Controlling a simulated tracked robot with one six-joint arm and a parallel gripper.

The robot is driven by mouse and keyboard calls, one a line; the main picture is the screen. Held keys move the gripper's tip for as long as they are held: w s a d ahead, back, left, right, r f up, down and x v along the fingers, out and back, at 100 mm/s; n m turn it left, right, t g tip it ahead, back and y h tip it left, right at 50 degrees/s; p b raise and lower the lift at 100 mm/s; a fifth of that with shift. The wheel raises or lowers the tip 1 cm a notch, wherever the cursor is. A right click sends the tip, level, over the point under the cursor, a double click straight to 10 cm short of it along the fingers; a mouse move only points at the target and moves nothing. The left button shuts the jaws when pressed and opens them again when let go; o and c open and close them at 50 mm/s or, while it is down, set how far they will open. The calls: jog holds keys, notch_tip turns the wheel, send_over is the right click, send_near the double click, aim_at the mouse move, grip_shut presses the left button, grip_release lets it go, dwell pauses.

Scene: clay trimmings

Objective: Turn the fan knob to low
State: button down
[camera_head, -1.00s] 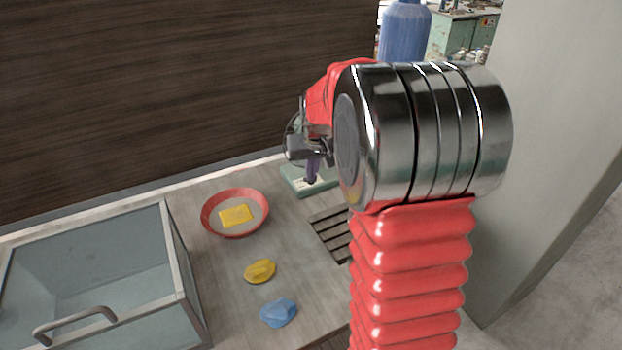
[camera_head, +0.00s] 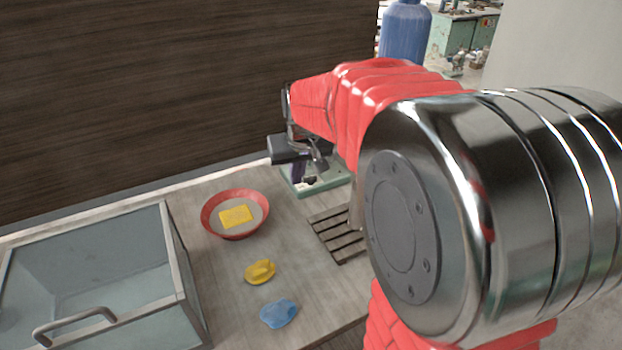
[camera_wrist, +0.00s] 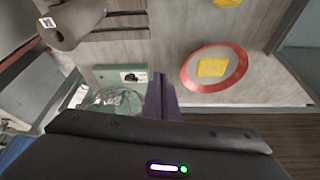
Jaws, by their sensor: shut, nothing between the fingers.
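The fan's pale green base (camera_head: 327,186) stands on the worktop near the back wall, partly hidden by my arm. In the wrist view the base (camera_wrist: 108,76) carries a small dark knob (camera_wrist: 131,77) on a light plate, and the wire cage (camera_wrist: 112,100) shows below it. The knob's pointer setting is too small to read. My gripper (camera_wrist: 160,80) is shut and empty, its purple fingers just right of the knob in the wrist view, with a gap beside it. In the head view my gripper (camera_head: 298,176) is over the base's left part.
A red bowl (camera_head: 209,222) with a yellow sponge (camera_head: 236,216) stands left of the fan. Yellow clay (camera_head: 260,272), blue clay (camera_head: 279,313), a slatted rack (camera_head: 338,237) and a glass-lidded box (camera_head: 90,270) share the worktop. A grey-brown roll (camera_wrist: 77,22) lies by the rack.

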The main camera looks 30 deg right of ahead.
jog(key=s+a+r+n, duration=0.1)
jog(key=s+a, duration=0.6)
jog(key=s, duration=0.4)
jog(key=s+a+r+n+t+y, duration=0.1)
jog(key=s+a+n, duration=0.1)
jog(key=s+a, duration=0.6)
jog(key=shift+s+r, duration=0.15)
jog(key=shift+s, duration=1.3)
